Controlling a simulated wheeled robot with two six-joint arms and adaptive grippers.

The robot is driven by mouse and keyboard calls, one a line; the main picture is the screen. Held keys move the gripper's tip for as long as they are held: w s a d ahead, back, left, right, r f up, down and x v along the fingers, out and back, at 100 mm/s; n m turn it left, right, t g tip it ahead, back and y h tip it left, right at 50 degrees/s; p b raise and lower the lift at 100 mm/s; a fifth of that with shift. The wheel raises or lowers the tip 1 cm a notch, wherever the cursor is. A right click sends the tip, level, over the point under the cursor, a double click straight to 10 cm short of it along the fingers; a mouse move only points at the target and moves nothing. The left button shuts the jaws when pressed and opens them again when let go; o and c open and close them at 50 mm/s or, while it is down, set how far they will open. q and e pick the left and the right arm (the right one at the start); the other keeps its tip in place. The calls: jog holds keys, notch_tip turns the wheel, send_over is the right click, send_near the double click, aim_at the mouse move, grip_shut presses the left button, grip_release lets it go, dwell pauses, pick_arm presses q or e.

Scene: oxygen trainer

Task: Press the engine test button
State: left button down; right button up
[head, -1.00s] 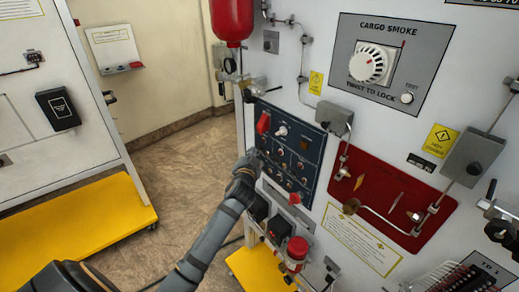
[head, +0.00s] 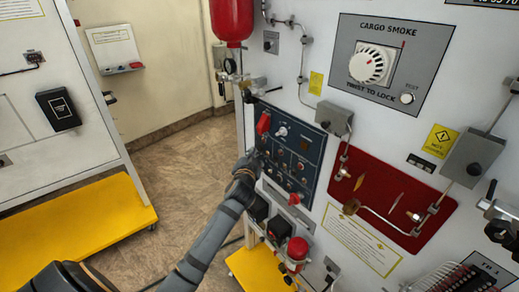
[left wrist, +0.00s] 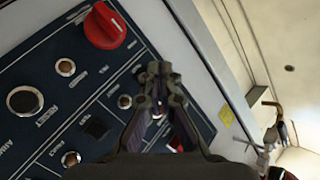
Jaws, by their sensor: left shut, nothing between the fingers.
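A dark blue control panel (head: 309,151) with several small buttons and knobs is set in the white trainer wall. I cannot read which button is the engine test one. My left gripper (head: 254,157) is at the panel's left edge in the head view. In the left wrist view the left gripper (left wrist: 156,72) is shut and empty, its fingers in front of the panel (left wrist: 45,60). The fingers hide part of the panel, and I cannot tell whether the tips touch it. A red knob (left wrist: 105,26) and a round black button (left wrist: 24,100) show beside them. My right gripper is out of view.
A red cylinder (head: 231,20) hangs above the panel. A grey box (head: 334,117) with a conduit stands out to its right, and a red-capped fitting (head: 297,248) is below. A second stand with a yellow base (head: 80,235) is at left. Open floor (head: 185,165) lies between.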

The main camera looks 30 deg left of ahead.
pick_arm(q)
jog(key=shift+w+d, duration=0.2)
jog(key=shift+w, duration=0.2)
jog(key=shift+w+d, duration=0.15)
jog(key=shift+w, duration=0.2)
dwell(0.8)
jog(key=shift+s, duration=0.2)
jog(key=shift+s+a, duration=0.35)
jog(key=shift+s, duration=0.25)
jog(key=s, duration=0.1)
jog(key=s+a+p, duration=0.1)
jog(key=s, duration=0.1)
jog(key=s+a, duration=0.1)
jog(key=shift+s, duration=0.3)
dwell(0.8)
